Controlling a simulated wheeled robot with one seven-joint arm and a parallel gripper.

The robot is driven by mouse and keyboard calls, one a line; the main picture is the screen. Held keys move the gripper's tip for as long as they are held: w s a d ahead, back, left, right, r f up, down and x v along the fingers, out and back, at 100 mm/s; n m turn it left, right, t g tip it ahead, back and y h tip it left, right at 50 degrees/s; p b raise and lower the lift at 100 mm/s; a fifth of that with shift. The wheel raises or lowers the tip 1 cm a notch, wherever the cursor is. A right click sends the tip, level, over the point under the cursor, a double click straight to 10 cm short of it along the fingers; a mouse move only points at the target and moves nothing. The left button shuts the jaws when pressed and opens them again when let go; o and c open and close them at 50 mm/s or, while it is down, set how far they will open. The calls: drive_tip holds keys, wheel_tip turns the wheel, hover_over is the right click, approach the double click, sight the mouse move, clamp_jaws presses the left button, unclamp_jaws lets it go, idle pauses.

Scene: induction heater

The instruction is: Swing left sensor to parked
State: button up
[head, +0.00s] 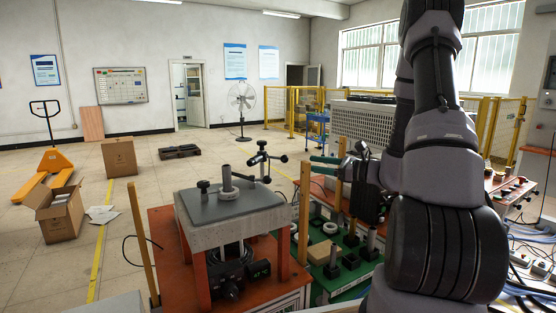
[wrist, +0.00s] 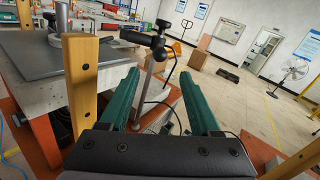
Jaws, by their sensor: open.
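A black jointed sensor arm (head: 262,158) stands at the back right of the heater's grey top plate (head: 215,206). In the wrist view the black arm (wrist: 145,40) sits on a thin metal post (wrist: 150,80), with one end pointing left toward the plate. I cannot tell whether this is the left sensor. My gripper (head: 318,160) is at the right of the heater, level, with green fingers pointing left. In the wrist view my gripper (wrist: 160,76) is open and empty. The post appears between its fingers, seemingly beyond the tips; the gap is unclear.
A metal shaft (head: 227,180) and a small black knob (head: 203,187) stand on the plate. Wooden posts rise around the heater, one (wrist: 80,85) just left of my fingers in the wrist view. A green tray (head: 345,283) with parts lies below. Open floor lies behind.

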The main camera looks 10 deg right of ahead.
sight(285, 157)
drive_tip(key=x, duration=1)
drive_tip(key=shift+w+a, duration=0.25)
clamp_jaws()
idle(1.0)
